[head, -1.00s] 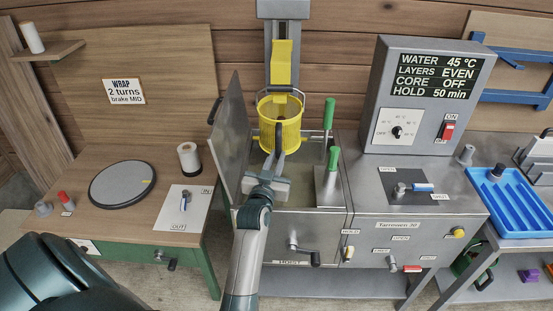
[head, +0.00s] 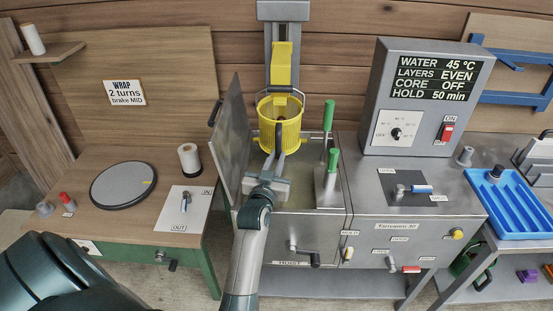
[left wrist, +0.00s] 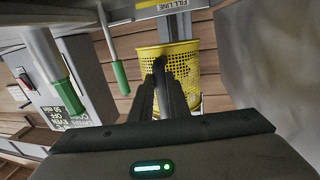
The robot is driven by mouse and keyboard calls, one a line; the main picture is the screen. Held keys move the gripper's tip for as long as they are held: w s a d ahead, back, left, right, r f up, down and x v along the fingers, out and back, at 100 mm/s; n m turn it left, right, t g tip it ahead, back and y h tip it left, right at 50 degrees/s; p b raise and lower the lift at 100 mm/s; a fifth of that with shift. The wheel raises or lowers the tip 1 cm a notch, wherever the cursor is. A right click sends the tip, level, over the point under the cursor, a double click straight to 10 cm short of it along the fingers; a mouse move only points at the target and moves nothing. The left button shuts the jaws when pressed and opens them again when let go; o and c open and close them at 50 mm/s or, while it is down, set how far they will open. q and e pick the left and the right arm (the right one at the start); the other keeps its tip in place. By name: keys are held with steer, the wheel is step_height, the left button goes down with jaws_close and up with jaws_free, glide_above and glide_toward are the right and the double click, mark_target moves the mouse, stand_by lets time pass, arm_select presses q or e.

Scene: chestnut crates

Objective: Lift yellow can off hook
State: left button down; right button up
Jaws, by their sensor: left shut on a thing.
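The yellow can (head: 281,123), a perforated basket with a thin bail, hangs upright at the yellow hook bracket (head: 283,62) on the grey column above the open steel tank. My left gripper (head: 280,142) reaches up to the can's near side and is shut on it. In the left wrist view the two dark fingers (left wrist: 160,72) come together against the can (left wrist: 180,66), seen upside down. The exact grip point and the bail's contact with the hook are too small to tell. My right gripper is not in view.
The tank's raised lid (head: 233,138) stands close to the left of my gripper. Two green-handled levers (head: 332,160) stand close to the right. The grey control box (head: 425,100) is farther right. A wooden bench with a round turntable (head: 123,184) is at left.

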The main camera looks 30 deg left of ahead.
arm_select(q)
steer(key=shift+s+d+r, duration=0.1)
steer(key=shift+s+r, duration=0.05)
steer(key=shift+r, duration=0.05)
stand_by(0.4)
steer(key=d+p+v, duration=0.2)
steer(key=p+v, duration=0.2)
steer(key=v, duration=0.5)
steer(key=shift+d, duration=0.2)
stand_by(1.6)
steer(key=shift+f, duration=0.1)
steer(key=x, duration=0.2)
steer(key=b+x, duration=0.1)
steer(key=shift+w+a, duration=0.25)
steer(key=shift+a, duration=0.25)
steer(key=shift+s+d, duration=0.1)
steer(key=shift+s, duration=0.1)
